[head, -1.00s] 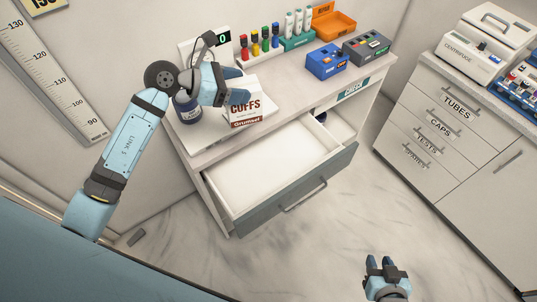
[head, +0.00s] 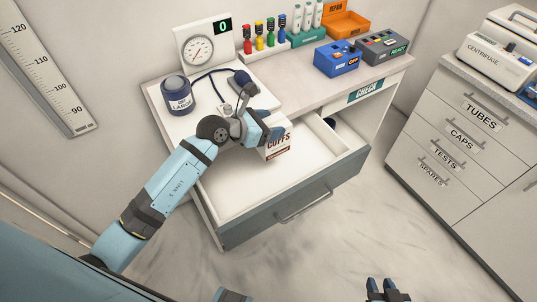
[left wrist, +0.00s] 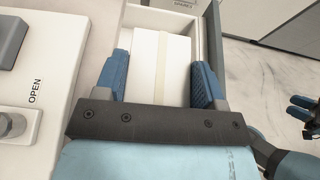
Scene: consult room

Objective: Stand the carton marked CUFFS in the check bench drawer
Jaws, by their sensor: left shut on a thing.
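The white carton marked CUFFS (head: 278,143) is in my left gripper (head: 262,128), upright, over the open drawer of the check bench. I cannot tell whether its base touches the drawer floor. In the left wrist view the carton's top (left wrist: 160,65) with a pale tape strip lies between the blue fingers of the left gripper (left wrist: 160,82).
On the check bench (head: 300,92) stand a gauge panel (head: 205,45), a dark cuff pot marked LARGE (head: 177,95), colored bottles, a blue box (head: 338,58), a grey box (head: 383,47) and an orange bin (head: 346,23). A drawer cabinet (head: 450,130) stands at the right.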

